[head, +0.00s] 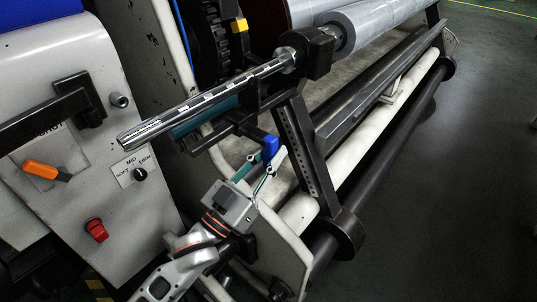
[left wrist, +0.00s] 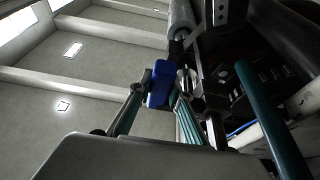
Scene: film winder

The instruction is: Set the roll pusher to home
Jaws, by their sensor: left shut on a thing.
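A blue handle (head: 270,147) sits on the dark mechanism below the ribbed metal shaft (head: 205,98); I take it to be the roll pusher's handle. My left gripper (head: 262,163) comes up from below and is shut on this handle. In the left wrist view the blue handle (left wrist: 160,84) stands between the two fingertips of my left gripper (left wrist: 162,92). The fingers partly cover the handle's sides. My right gripper is in neither view.
A control panel (head: 75,200) at left carries an orange switch (head: 42,170), a black selector knob (head: 140,173) and a red switch (head: 97,230). The film roll (head: 370,22) is at the top. A black bracket (head: 305,150) stands just right of the handle. Open floor (head: 470,170) lies at right.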

